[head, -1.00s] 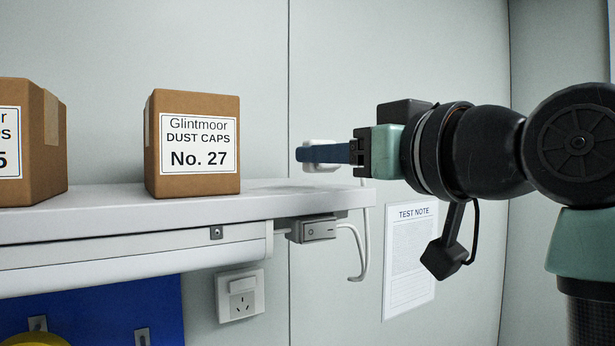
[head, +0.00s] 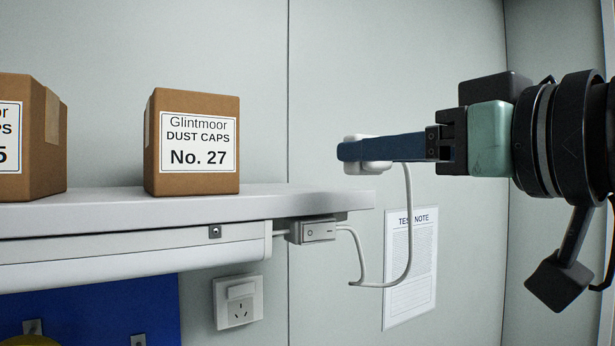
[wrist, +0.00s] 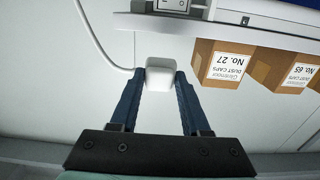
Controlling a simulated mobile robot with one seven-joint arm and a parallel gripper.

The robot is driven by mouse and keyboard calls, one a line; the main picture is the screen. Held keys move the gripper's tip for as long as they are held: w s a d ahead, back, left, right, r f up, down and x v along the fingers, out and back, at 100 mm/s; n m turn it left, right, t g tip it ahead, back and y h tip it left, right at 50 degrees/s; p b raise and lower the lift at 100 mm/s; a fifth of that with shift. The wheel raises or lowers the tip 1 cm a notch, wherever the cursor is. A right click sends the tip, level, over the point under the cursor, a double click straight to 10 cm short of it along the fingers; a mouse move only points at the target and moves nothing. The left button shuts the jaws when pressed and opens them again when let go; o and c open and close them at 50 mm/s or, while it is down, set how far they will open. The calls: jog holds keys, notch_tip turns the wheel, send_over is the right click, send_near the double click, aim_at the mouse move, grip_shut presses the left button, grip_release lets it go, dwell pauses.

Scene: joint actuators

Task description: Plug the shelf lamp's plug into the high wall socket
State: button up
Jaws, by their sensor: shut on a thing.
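My gripper (head: 352,152) is shut on a white plug (head: 378,167), to the right of the shelf's end and a little above its top. The wrist view shows the white plug (wrist: 160,75) between my two blue fingertips. No other socket shows in these frames. The plug's pins are hidden.
The shelf (head: 200,208) carries a box labelled No. 27 (head: 192,175) near its right end and another box (head: 45,140) at the far left. A test note (head: 420,265) is on the wall behind the cord. The wall above the shelf is bare.

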dwell(0.3)
notch_tip(320, 180, down, 9)
jog(key=m+b, duration=0.5)
jog(key=m, duration=0.1)
jog(key=shift+s+a+r, duration=0.15)
jog(key=shift+s+a, duration=0.15)
jog(key=shift+a, duration=0.05)
notch_tip(320, 180, down, 9)
jog(key=m+b, duration=0.3)
jog(key=m, duration=0.3)
jog(key=shift+s+a+r+b, duration=0.15)
jog(key=shift+s+a+b, duration=0.05)
jog(key=shift+a+b, duration=0.15)
dwell(0.4)
jog(key=w+a+f+m, duration=0.6)
jog(key=w+a+f, duration=0.2)
jog(key=w, duration=0.3)
jog(key=shift+w+a+f+p, duration=0.35)
jog(key=shift+a+f, duration=0.05)
jog(key=shift+a, duration=0.25)
dwell(0.6)
